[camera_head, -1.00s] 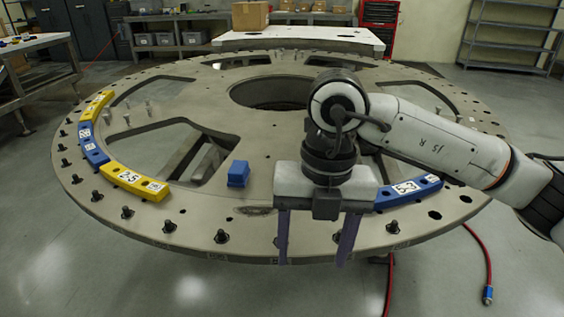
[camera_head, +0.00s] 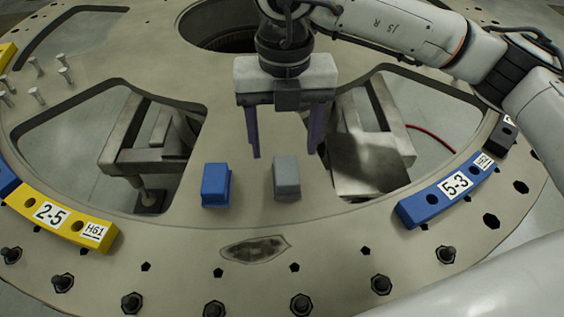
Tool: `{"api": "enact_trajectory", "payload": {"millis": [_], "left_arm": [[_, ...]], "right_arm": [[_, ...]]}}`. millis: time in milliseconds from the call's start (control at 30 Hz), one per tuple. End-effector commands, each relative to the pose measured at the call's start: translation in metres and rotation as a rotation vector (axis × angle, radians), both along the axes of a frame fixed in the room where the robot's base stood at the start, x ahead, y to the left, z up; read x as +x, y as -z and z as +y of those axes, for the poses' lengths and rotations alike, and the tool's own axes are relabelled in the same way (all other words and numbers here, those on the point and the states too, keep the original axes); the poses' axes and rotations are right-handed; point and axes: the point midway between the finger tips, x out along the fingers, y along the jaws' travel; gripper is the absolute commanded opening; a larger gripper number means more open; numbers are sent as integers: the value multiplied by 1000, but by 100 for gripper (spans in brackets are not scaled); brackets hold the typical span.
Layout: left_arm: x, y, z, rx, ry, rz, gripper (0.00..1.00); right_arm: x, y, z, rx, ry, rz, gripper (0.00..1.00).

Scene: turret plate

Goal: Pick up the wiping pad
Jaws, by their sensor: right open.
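A blue block-shaped pad (camera_head: 216,185) and a grey one (camera_head: 286,177) lie side by side on the grey turret plate (camera_head: 180,235), near the middle of the view. I cannot tell for certain which one is the wiping pad. My right gripper (camera_head: 285,153) is open and empty, its two purple fingers pointing down. Its fingertips show just behind the grey block in the picture, one to each side of it, with no visible contact. The blue block is left of the fingers. My left gripper is not in view.
A dark smear (camera_head: 254,249) marks the plate in front of the blocks. A yellow segment (camera_head: 68,215) lies at left and a blue segment labelled 5-3 (camera_head: 447,190) at right. Bolts (camera_head: 131,302) line the rim. Large cutouts open on both sides of the blocks.

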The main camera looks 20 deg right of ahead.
Motion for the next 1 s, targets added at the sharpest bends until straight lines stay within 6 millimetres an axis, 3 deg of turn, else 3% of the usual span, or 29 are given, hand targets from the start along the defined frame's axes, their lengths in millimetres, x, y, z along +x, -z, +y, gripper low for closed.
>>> {"api": "enact_trajectory", "payload": {"millis": [533,867,1000], "left_arm": [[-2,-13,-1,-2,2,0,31],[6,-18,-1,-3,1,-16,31],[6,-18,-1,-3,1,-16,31]], "right_arm": [[-2,73,-4,0,0,2,62],[-1,82,-4,0,0,-1,62],[-1,82,-4,0,0,-1,41]]}}
